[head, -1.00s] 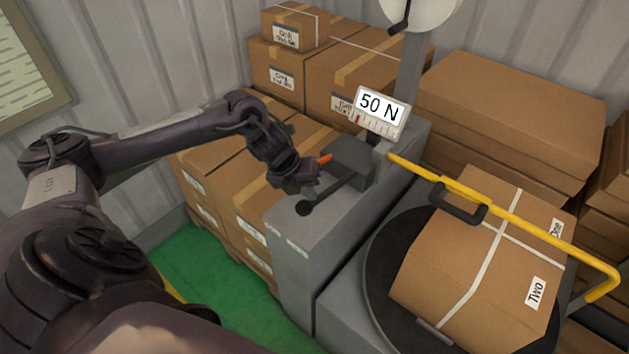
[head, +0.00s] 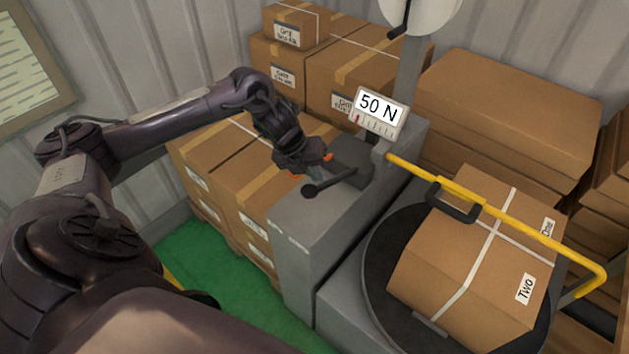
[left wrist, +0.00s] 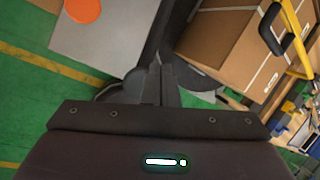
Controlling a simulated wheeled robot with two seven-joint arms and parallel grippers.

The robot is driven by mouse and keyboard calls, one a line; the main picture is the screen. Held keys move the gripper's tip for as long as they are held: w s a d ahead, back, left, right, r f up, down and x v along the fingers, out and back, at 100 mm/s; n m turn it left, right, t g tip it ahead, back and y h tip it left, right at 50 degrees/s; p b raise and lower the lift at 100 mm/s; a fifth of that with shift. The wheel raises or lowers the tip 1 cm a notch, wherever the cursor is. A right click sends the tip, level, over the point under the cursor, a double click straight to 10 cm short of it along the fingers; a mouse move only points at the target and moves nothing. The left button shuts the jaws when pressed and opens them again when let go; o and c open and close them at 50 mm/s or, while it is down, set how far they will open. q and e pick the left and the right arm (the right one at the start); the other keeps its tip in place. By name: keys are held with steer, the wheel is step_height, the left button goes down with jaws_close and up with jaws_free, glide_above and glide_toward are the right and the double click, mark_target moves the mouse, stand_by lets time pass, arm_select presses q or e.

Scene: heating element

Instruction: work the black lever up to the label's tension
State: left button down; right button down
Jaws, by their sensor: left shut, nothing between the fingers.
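The black lever (head: 330,183) has a round knob and sticks out to the left from the grey machine (head: 310,235), just below the label. The label (head: 379,106) reads "50 N" above a small scale with a red mark near its left end. My left gripper (head: 322,165) is shut and empty, pointing down at the lever, close behind its arm. I cannot tell whether they touch. In the left wrist view its shut fingers (left wrist: 167,88) are beside a dark rounded part that may be the lever's knob. My right gripper is out of view.
A strapped carton (head: 480,255) marked "Two" sits on the black turntable (head: 385,285). A yellow bar (head: 540,235) with a black handle crosses above it. Stacked cartons (head: 235,185) stand behind and left of the machine. Green floor (head: 220,295) shows at the front left.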

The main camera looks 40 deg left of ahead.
arm_select(q)
steer(key=shift+w, duration=0.2)
steer(key=shift+r, duration=0.15)
steer(key=r+p, duration=0.1)
steer(key=w+r+p, duration=0.1)
steer(key=r, duration=0.1)
steer(key=w+r+p, duration=0.1)
steer(key=shift+d+r, duration=0.1)
steer(key=shift+r, duration=0.15)
stand_by(0.8)
